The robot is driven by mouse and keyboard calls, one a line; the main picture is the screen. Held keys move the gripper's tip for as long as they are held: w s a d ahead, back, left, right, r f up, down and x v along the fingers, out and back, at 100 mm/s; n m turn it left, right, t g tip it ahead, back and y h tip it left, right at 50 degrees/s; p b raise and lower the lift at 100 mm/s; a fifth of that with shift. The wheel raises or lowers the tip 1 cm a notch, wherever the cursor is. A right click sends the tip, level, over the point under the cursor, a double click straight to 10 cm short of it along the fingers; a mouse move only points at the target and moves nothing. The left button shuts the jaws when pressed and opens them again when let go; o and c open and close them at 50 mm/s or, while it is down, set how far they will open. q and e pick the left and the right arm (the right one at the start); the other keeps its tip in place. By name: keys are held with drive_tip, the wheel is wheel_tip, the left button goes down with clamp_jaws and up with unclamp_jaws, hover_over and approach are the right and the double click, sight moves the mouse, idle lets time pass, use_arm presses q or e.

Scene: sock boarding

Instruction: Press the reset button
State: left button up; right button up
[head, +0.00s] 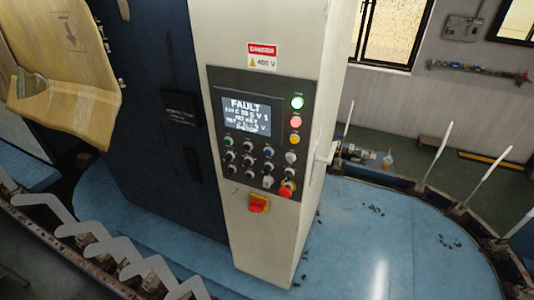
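A dark control panel (260,133) is on the cream front of the machine cabinet. Its screen (247,117) reads FAULT with smaller text below. Down its right side are a green button (297,103), a red button (295,122), a yellow one (294,139) and a white one (291,157). A red emergency-stop knob (287,188) is at the lower right. Several small knobs and buttons, one of them blue (268,152), sit below the screen. The labels are too small to read, so I cannot tell which is the reset button. Neither of my grippers is in view.
A red and yellow switch (259,204) is below the panel, and a danger sign (263,56) is above it. Pale upright boards (440,152) line the rail at right. A yellowish cover (70,65) hangs at upper left.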

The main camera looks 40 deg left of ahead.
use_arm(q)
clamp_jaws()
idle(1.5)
